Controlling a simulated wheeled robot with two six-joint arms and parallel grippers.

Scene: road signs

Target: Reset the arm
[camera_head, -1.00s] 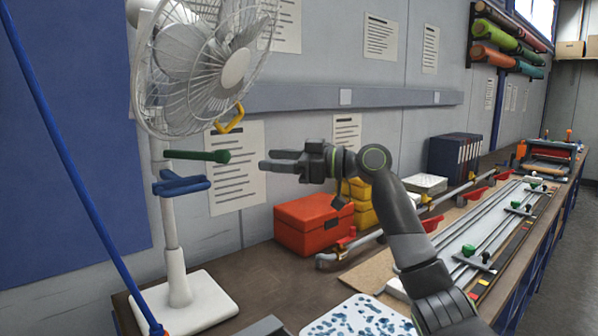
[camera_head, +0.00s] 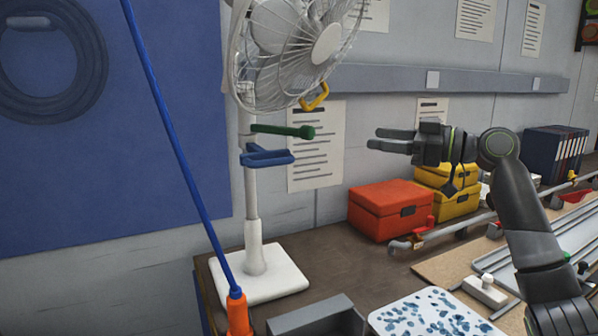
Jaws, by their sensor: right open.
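My right arm comes in from the lower right, bent at the elbow. Its right gripper (camera_head: 388,139) points left in mid-air, above and behind the red box, with its fingers apart and nothing between them. The fingertips are well to the right of the white standing fan (camera_head: 253,215) and touch nothing. My left gripper is not in the picture.
A green handle (camera_head: 285,131), a blue clamp-like part (camera_head: 266,157) and a yellow hook (camera_head: 315,97) show at the fan. A red box (camera_head: 385,208), yellow boxes (camera_head: 462,204), a grey tray (camera_head: 318,318) and a speckled white board (camera_head: 440,315) lie on the bench. A blue pole (camera_head: 180,155) rises at left.

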